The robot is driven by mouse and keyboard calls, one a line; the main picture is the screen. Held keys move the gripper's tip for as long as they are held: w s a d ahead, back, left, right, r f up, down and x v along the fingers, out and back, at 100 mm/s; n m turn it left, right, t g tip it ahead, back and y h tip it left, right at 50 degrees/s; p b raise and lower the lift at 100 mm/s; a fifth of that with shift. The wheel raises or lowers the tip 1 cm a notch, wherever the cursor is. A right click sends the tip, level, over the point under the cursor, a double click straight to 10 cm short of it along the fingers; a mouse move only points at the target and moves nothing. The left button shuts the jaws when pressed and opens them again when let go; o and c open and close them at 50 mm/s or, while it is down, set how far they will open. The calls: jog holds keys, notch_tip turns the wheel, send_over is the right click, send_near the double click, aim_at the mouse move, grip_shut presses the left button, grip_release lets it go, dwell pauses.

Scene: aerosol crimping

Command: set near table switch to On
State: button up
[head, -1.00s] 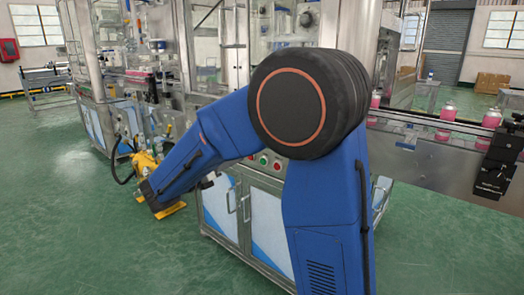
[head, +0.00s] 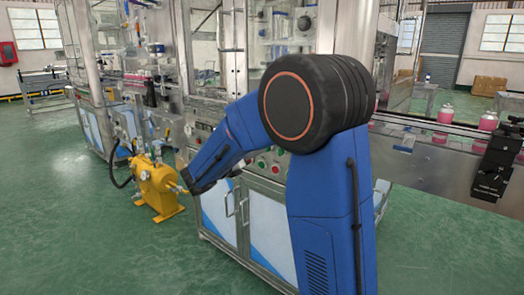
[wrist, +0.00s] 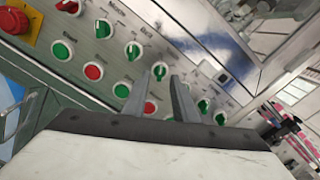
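A control panel (wrist: 75,28) with a row of green rotary switches fills much of the wrist view. One switch (wrist: 134,50) is left of my fingertips, and another (wrist: 159,70) shows just beyond them. The labels are too blurred to tell which is the near table switch. My gripper (wrist: 162,76) has its two fingers apart, pointing at the panel. In the head view the panel's red and green buttons (head: 262,165) show beside my arm, which hides part of the panel.
A red knob on a yellow base (wrist: 17,22) is at the panel's upper left. Red (wrist: 93,72) and green (wrist: 62,50) buttons form a lower row. A yellow machine (head: 157,188) stands on the floor left of my arm. Green floor is open at the left.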

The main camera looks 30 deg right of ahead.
jog(key=shift+x, duration=2.1)
grip_shut()
